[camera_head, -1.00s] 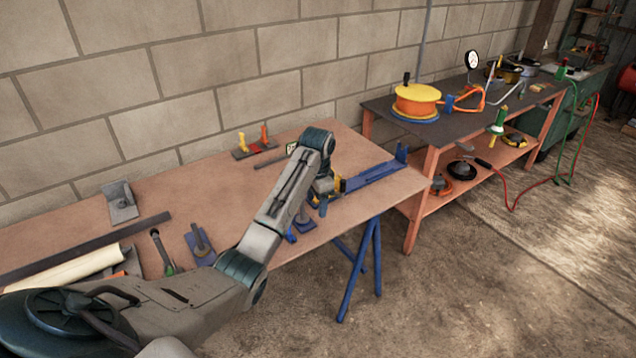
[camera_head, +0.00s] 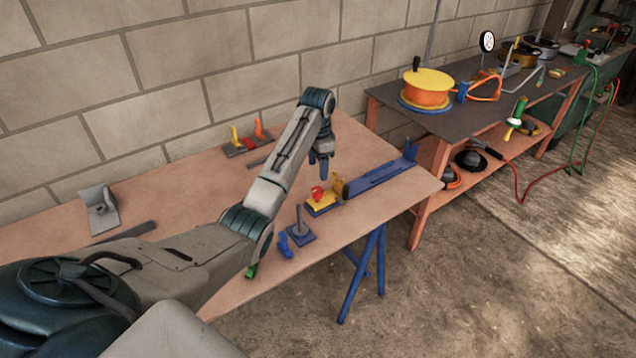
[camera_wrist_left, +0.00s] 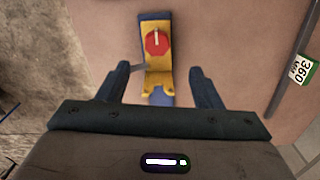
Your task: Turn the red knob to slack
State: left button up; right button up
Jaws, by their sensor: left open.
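The red knob (camera_head: 317,193) sits on a yellow block with a blue base (camera_head: 322,207) on the wooden workbench. My left gripper (camera_head: 321,174) hangs above the bench close to the knob, pointing down. In the left wrist view its two dark fingers (camera_wrist_left: 165,78) stand apart with nothing between them touching. My right gripper is not in view.
A long blue bar (camera_head: 380,180) adjoins the yellow block on the right. A blue plate with a grey post (camera_head: 300,232) and a small blue piece (camera_head: 284,246) stand to the left. A rack with yellow and orange handles (camera_head: 247,142) is near the wall. A block wall (camera_head: 200,80) bounds the back.

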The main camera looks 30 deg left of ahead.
aim_at(318, 189)
pick_arm(q)
jog(key=f, duration=0.4)
jog(key=f+p, duration=0.1)
jog(key=f, duration=0.3)
jog(key=shift+s+d+f, duration=0.1)
jog(key=shift+s+f, duration=0.05)
jog(key=shift+s, duration=0.05)
jog(key=shift+s+d+f, duration=0.1)
jog(key=shift+f, duration=0.15)
jog(key=shift+c, duration=0.2)
jog(key=shift+p, duration=0.3)
jog(key=c, duration=0.9)
